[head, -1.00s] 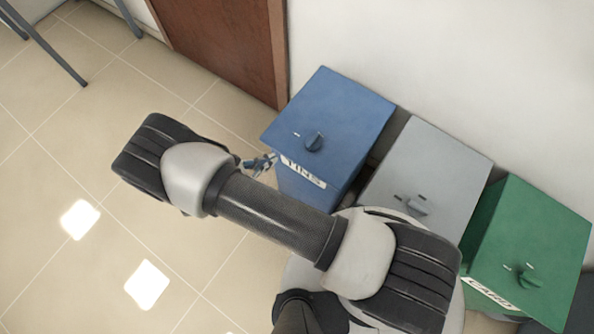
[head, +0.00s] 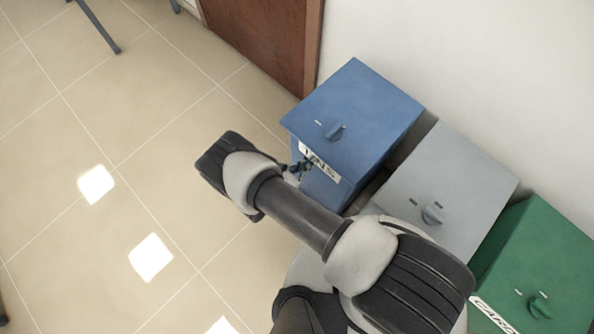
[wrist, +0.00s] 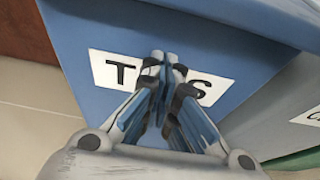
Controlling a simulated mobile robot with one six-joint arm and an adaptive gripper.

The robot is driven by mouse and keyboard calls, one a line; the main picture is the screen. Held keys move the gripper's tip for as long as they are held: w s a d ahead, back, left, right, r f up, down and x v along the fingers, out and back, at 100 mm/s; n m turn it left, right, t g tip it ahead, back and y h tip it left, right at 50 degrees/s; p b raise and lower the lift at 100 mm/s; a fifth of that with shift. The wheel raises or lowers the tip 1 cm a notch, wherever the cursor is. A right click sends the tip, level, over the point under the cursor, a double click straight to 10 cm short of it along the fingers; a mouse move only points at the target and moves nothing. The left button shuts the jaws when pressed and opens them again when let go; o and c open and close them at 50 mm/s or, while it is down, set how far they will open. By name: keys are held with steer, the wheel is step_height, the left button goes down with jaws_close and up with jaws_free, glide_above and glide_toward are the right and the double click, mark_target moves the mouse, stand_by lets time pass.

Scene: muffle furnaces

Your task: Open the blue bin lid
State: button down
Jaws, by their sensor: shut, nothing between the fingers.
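The blue bin (head: 326,192) stands against the wall, with a white label reading "TINS" on its front. Its blue lid (head: 365,105) is down and flat, with a dark blue knob (head: 336,132) on top near the front edge. My gripper (head: 300,168) is at the bin's front, below the lid's front edge. In the wrist view my gripper (wrist: 163,62) has its fingers together and empty in front of the label (wrist: 112,72), hiding its middle letters. The lid's underside edge (wrist: 250,18) shows above the fingers. I cannot tell whether the fingertips touch the bin.
A grey bin (head: 452,185) and a green bin (head: 540,255) stand in a row to the right of the blue one. A brown door (head: 268,35) is behind at the left. The tiled floor (head: 130,130) at the left is clear, with a table leg at the top.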

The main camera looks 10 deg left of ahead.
steer(key=shift+s+r, duration=0.1)
steer(key=shift+r, duration=1.95)
